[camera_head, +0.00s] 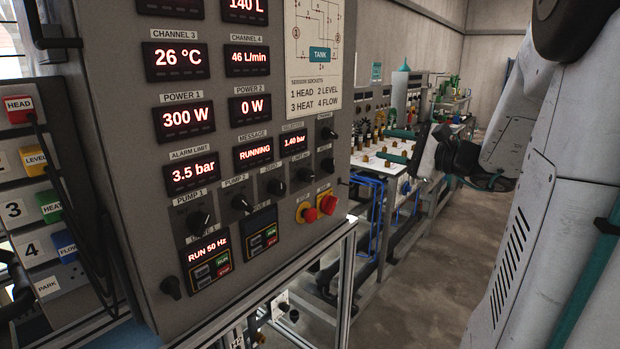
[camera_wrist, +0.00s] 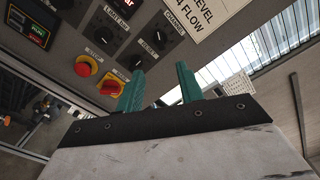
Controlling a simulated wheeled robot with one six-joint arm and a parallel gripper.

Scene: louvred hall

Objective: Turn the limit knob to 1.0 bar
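The grey control panel (camera_head: 240,90) fills the middle of the head view. Its alarm limit display (camera_head: 192,173) reads 3.5 bar. Several black knobs sit below and right of the displays; a middle-row knob (camera_head: 304,175) may be the limit knob, but its label is too small to read surely. My gripper (camera_head: 382,145) is right of the panel, apart from it, with two teal fingers spread and nothing between them. In the wrist view my gripper (camera_wrist: 160,80) points at the panel, with black knobs (camera_wrist: 134,62) beyond the fingertips.
A yellow-based red stop button (camera_head: 308,214) and a red rotary switch (camera_head: 327,203) sit low on the panel near the knobs. A bench (camera_head: 375,165) with fittings stands behind my gripper. Coloured plugs (camera_head: 35,160) and cables are at left. The floor (camera_head: 430,270) at right is clear.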

